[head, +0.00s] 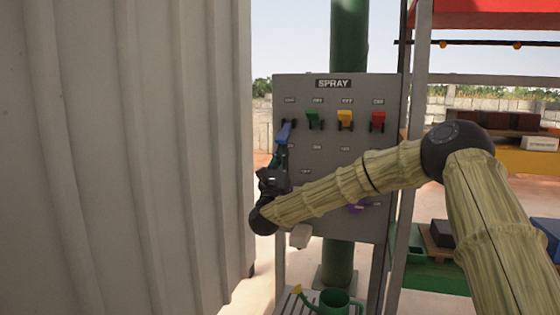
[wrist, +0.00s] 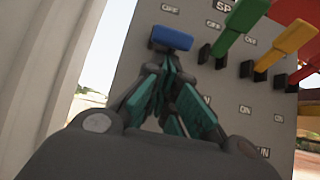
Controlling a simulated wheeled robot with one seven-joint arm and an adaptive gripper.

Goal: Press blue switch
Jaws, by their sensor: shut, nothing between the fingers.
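The blue switch (head: 284,132) is the leftmost lever in the top row of the grey SPRAY panel (head: 332,205). Its blue handle (wrist: 172,38) also shows in the wrist view, just past my fingertips. My gripper (head: 279,155) is shut and empty, directly below the blue handle in the head view. In the wrist view the dark teal fingers (wrist: 170,72) reach up to just under the handle. I cannot tell whether they touch it. The fingers hide the lower part of the blue switch.
Green (head: 313,118), yellow (head: 345,118) and red (head: 378,120) levers stand to the right of the blue one. A corrugated wall (head: 130,150) rises close on the left. A green watering can (head: 334,302) is below the panel. A shelf frame (head: 415,150) stands at the right.

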